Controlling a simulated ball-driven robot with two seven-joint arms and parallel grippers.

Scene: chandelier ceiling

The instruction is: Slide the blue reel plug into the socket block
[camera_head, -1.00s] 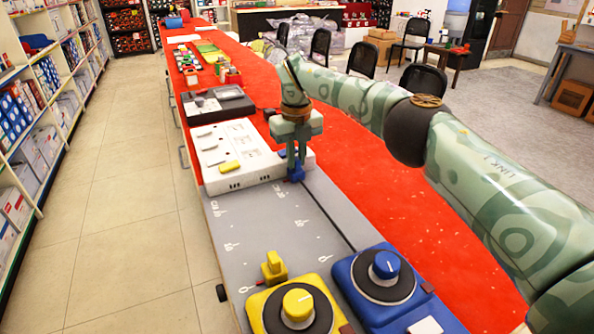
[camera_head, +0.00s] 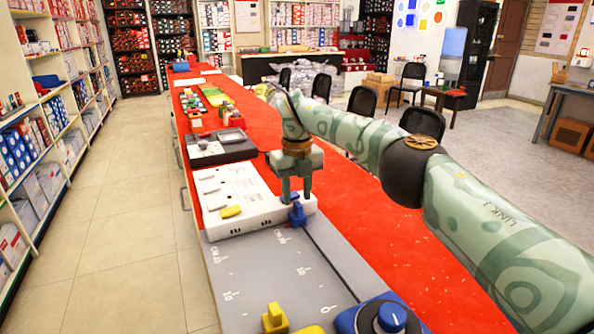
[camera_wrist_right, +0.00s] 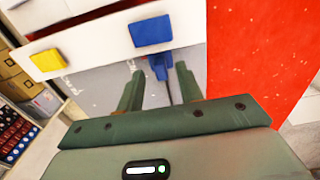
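The white socket block (camera_head: 244,203) lies on the grey board, with a yellow plug (camera_head: 230,212) at its front face. The blue reel plug (camera_head: 297,213) is at the block's front right end. In the wrist view the blue plug (camera_wrist_right: 152,32) sits against the white block's face (camera_wrist_right: 98,42); how deep it sits I cannot tell. My right gripper (camera_head: 296,192) is just above the blue plug, fingers pointing down. In the wrist view its fingers (camera_wrist_right: 160,72) stand apart, with the plug beyond their tips and a blue part between them, touching neither. My left gripper is not in view.
The blue reel (camera_head: 385,318) is at the board's near right, cut by the frame edge, with a yellow knob (camera_head: 274,318) to its left. A black-and-grey device (camera_head: 222,147) stands behind the block. The red bench top (camera_head: 345,205) is clear to the right.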

